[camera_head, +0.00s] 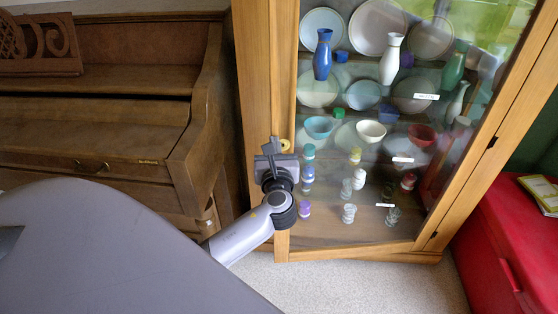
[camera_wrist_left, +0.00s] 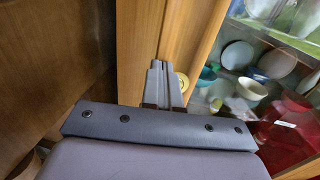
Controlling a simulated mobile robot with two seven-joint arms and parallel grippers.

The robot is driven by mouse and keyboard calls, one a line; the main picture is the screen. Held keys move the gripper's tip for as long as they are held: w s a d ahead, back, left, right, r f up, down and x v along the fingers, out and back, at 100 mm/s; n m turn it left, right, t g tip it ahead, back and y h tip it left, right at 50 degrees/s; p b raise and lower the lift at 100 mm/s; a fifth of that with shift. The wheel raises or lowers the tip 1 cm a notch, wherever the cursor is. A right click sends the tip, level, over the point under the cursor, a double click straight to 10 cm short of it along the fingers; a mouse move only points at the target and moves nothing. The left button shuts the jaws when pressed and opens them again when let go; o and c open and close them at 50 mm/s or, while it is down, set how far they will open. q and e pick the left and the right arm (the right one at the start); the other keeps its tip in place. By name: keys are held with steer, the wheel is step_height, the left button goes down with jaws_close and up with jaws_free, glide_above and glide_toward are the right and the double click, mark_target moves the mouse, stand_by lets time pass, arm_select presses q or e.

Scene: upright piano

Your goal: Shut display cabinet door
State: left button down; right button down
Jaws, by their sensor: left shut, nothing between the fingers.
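The display cabinet (camera_head: 255,90) is wooden and stands upright. Its glass door has a wooden frame (camera_head: 283,215), with dark hinges on the right and a round brass knob (camera_head: 285,145) on the left stile. The door lies close along the cabinet's left post; I cannot tell whether a thin gap is left. My left gripper (camera_head: 270,146) is shut and empty in front of the left stile, beside the knob. In the left wrist view its fingers (camera_wrist_left: 157,75) lie against or just in front of the wood, left of the knob (camera_wrist_left: 183,82). My right gripper is out of view.
A brown upright piano (camera_head: 110,135) stands close on the left of the cabinet. Plates, vases, bowls and small jars fill the shelves behind the glass. A red bench (camera_head: 500,250) with a magazine (camera_head: 540,192) is at the right. Carpet (camera_head: 370,285) lies free in front.

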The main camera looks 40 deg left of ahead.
mark_target(272, 132)
arm_select(q)
steer(key=shift+m+t+h, duration=0.5)
steer(key=shift+t+h, duration=0.1)
steer(key=shift+h, duration=0.1)
steer(key=x, duration=0.6)
steer(key=shift+s+a, duration=0.35)
